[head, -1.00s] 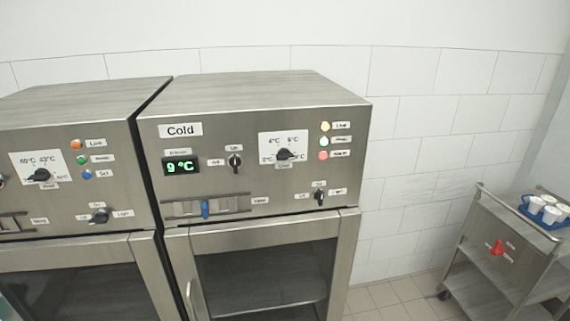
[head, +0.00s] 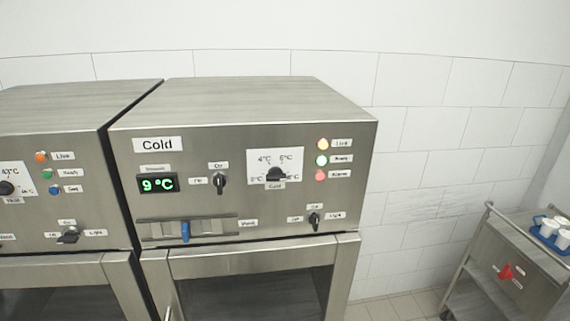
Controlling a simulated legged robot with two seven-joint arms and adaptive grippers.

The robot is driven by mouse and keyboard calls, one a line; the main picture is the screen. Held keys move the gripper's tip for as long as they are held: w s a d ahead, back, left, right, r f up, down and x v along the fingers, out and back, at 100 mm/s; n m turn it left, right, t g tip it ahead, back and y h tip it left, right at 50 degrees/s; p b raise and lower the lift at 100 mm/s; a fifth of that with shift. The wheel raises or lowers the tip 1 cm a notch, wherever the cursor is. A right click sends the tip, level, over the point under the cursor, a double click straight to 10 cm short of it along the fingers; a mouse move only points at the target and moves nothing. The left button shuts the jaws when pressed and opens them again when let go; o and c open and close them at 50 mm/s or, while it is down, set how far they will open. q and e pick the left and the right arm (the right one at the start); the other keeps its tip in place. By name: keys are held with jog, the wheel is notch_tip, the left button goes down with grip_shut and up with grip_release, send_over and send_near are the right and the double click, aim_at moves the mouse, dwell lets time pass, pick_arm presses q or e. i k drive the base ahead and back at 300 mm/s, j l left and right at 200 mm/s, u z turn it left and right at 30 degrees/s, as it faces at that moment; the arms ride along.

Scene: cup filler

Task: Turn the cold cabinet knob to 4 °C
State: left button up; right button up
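The cold cabinet (head: 300,225) stands in the middle of the head view, with a "Cold" label (head: 158,145) at its upper left. Its black temperature knob (head: 277,174) sits on a white dial plate (head: 288,154) marked with several °C values, 4°C at the upper left of the knob. I cannot tell exactly where the knob points. The green display (head: 158,184) reads 9 °C. Neither of my grippers is in view.
A second steel cabinet (head: 60,215) stands close on the left. Other controls are near the dial: two black switches (head: 220,183), a blue slider (head: 185,231) and coloured lamps (head: 322,160). A trolley (head: 500,262) with white cups (head: 545,228) stands at right.

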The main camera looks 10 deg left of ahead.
aim_at(276, 173)
jog(key=i+l+u, duration=0.2)
jog(key=u, duration=0.15)
jog(key=i+l+u, duration=0.4)
jog(key=l+u, duration=0.25)
